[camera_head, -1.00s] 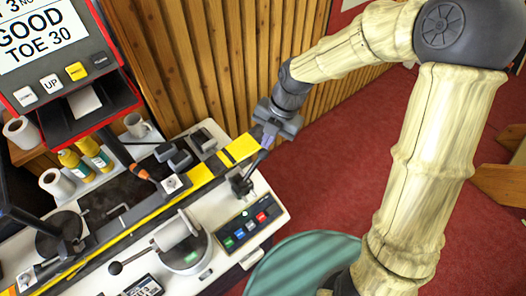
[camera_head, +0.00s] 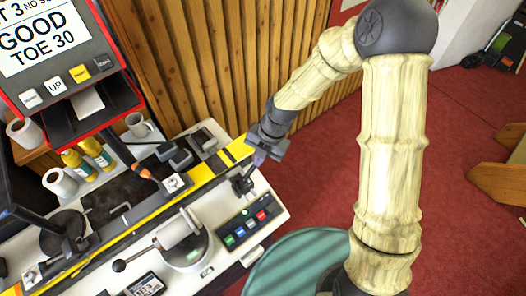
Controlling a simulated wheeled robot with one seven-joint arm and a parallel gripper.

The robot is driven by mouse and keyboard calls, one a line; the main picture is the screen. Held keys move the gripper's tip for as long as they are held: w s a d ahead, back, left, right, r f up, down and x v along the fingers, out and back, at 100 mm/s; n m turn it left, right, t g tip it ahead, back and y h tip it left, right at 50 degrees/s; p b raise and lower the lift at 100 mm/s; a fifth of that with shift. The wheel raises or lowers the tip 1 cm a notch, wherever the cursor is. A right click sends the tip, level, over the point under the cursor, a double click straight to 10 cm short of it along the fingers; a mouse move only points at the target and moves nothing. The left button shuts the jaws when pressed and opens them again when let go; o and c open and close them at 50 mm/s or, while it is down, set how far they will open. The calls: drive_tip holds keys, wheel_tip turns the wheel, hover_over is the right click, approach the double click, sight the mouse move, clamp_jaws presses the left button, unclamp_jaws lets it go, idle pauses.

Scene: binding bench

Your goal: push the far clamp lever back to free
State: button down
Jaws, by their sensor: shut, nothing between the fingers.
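A black clamp (camera_head: 242,184) stands on the white bench top beside the far end of the long yellow-and-black bar (camera_head: 205,174); I take it as the far clamp. Its short dark lever is small, and I cannot tell its exact angle. My gripper (camera_head: 259,158) is shut and empty, with its fingers pointing down just above and to the right of this clamp. The fingertips are close to the lever, but I cannot tell whether they touch it.
A button panel (camera_head: 250,224) lies in front of the clamp. Red floor (camera_head: 310,190) is open to the right.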

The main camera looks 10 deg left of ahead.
sight(253, 167)
drive_tip(key=w+f+p, duration=0.2)
drive_tip(key=w+f, duration=0.1)
drive_tip(key=shift+w+d, duration=0.15)
drive_tip(key=shift+w, duration=0.05)
drive_tip(key=shift+w+f, duration=0.1)
drive_tip(key=shift+f, duration=0.1)
idle(0.4)
